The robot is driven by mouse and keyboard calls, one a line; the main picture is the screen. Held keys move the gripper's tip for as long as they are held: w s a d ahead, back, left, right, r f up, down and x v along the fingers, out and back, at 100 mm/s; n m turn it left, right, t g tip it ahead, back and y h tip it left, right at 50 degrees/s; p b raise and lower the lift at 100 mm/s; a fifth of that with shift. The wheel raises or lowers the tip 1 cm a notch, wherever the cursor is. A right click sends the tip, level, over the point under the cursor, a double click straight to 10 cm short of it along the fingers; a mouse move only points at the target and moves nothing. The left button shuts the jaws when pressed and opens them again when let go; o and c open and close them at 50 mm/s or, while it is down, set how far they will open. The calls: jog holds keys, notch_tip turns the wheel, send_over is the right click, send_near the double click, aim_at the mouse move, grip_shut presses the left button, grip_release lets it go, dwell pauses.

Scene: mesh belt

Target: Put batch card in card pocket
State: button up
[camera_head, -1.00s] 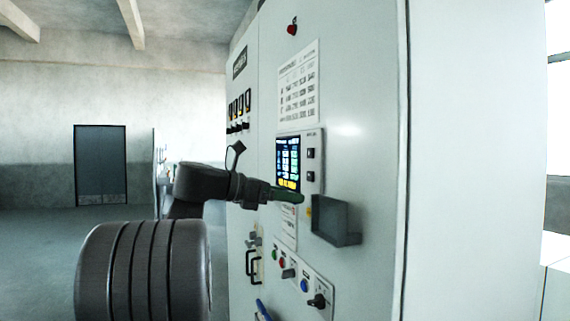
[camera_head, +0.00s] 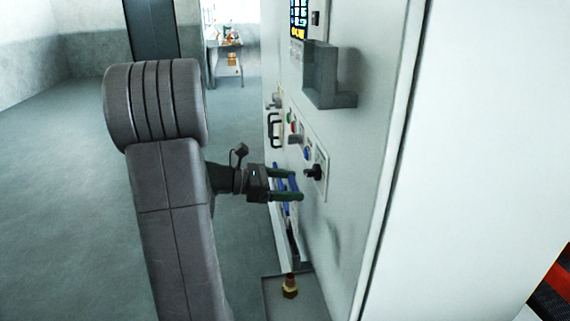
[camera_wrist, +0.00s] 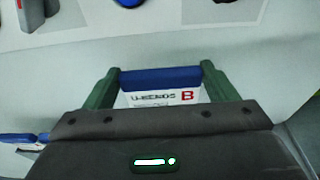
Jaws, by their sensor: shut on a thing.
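The batch card is a white card with a blue top strip and a red letter B, seen in the wrist view (camera_wrist: 160,78). My gripper (camera_head: 285,184) is shut on it, with one green finger at each side edge of the card. In the head view the card is small and partly hidden by the fingers. A grey open-topped box, which looks like the card pocket (camera_head: 322,88), is fixed to the cabinet front. It is above my gripper and a little to the right. The card's lower part is hidden behind the gripper body in the wrist view.
Another blue-topped card (camera_wrist: 18,138) shows at the left in the wrist view. A black knob (camera_head: 313,172) juts from the cabinet (camera_head: 385,70) close to my gripper. A black handle (camera_head: 273,130) is at the panel's left. Open floor (camera_head: 60,200) lies left.

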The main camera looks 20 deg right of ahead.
aim_at(292, 203)
dwell(0.4)
jog(key=shift+f+b, duration=1.8)
jog(key=shift+f, duration=1.1)
notch_tip(292, 203, down, 8)
jog(key=b, duration=0.4)
jog(key=shift+r, duration=0.2)
dwell(2.2)
jog(key=o, duration=1.2)
jog(key=shift+a, duration=0.1)
jog(key=b+v, duration=0.1)
jog(key=v, duration=1.2)
jog(key=shift+a, duration=0.4)
